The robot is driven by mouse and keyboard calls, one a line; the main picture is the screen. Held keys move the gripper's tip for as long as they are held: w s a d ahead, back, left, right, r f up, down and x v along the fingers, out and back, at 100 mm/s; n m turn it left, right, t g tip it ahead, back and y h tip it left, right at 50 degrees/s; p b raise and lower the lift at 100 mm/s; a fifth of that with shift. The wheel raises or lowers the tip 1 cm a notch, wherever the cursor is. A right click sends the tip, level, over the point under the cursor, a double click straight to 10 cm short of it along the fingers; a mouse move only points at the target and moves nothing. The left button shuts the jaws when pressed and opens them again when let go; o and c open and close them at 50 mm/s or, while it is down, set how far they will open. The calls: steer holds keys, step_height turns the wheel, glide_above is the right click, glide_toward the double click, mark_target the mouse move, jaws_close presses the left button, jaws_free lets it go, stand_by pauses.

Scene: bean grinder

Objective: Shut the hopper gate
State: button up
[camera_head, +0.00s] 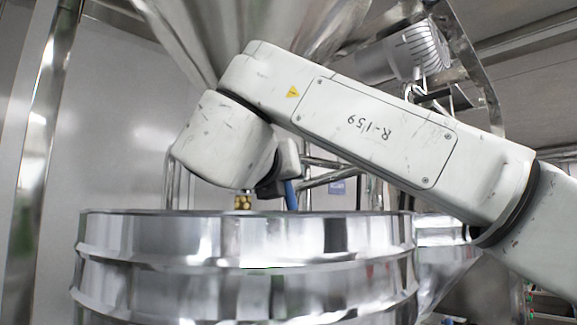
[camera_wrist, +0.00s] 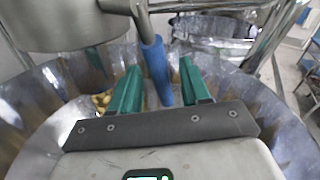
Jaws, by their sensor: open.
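The hopper (camera_head: 205,35) is a shiny metal cone at the top of the head view, partly behind my arm. A blue-sleeved handle (camera_head: 290,195) shows below it, next to my wrist, and I take it for the gate's handle. In the wrist view the blue handle (camera_wrist: 157,70) hangs from a metal rod and stands between my gripper's (camera_wrist: 160,66) two green fingers. The fingers are open, with a visible gap on each side of the handle. The gate plate itself cannot be made out. My fingers are hidden in the head view.
A large ribbed metal drum (camera_head: 245,265) stands in front, its rim just below my wrist. Its inner wall (camera_wrist: 285,125) surrounds my gripper, and yellowish pieces (camera_wrist: 100,101) show inside. A metal cylinder (camera_wrist: 60,22) is close at upper left. Metal posts and tubes stand around.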

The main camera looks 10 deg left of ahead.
steer(key=shift+w+d+p, duration=0.2)
steer(key=shift+w+p, duration=0.35)
steer(key=shift+w, duration=1.15)
steer(key=shift+c, duration=0.4)
jaws_close()
